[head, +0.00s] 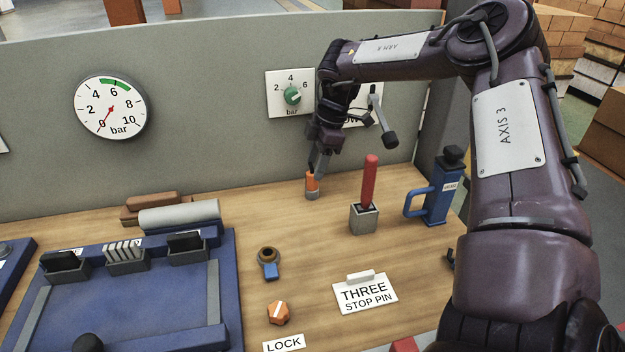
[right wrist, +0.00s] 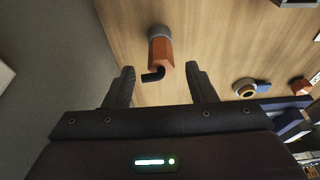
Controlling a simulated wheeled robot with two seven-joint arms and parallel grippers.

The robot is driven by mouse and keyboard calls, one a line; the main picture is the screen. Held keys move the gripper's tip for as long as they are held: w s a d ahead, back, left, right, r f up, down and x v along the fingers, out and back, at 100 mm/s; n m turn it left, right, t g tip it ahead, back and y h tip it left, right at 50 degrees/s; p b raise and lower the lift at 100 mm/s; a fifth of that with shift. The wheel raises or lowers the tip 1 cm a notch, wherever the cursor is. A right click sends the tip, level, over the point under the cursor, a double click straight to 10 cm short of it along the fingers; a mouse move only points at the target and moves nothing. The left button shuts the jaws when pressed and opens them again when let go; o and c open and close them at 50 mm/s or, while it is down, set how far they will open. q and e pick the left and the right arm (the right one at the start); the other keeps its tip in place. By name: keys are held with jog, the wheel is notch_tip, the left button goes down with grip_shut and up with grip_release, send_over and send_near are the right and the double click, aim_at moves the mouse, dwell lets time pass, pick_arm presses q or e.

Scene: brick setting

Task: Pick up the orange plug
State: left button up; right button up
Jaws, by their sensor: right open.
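The orange plug (head: 312,183) stands on the wooden bench near the grey back panel, with a grey collar at its lower end. In the right wrist view the orange plug (right wrist: 160,52) shows with its grey end away from me and a short black bent piece at its near end. My right gripper (head: 318,168) is at the plug's upper end in the head view. In the right wrist view the open fingers (right wrist: 160,85) lie to either side of the plug's near end, with gaps on both sides. My left gripper is not in view.
A red handle (head: 370,182) stands in a grey block right of the plug, with a blue holder (head: 438,195) farther right. A brown ring with a blue tab (head: 269,263) and an orange knob (head: 278,312) lie nearer. A blue tray (head: 140,300) fills the left.

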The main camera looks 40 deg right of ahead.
aim_at(312, 184)
jog(key=x, duration=0.4)
jog(key=shift+s+d+p, duration=0.2)
jog(key=shift+p, duration=0.2)
jog(key=shift+w+f, duration=0.1)
jog(key=shift+f, duration=0.25)
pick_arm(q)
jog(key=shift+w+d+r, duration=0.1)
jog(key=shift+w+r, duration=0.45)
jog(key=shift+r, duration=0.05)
pick_arm(e)
jog(key=shift+a, duration=0.1)
jog(key=shift+c, duration=0.2)
jog(key=c, duration=1)
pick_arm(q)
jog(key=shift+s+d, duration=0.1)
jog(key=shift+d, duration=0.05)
pick_arm(e)
jog(key=shift+c, duration=0.2)
jog(key=shift+r, duration=0.15)
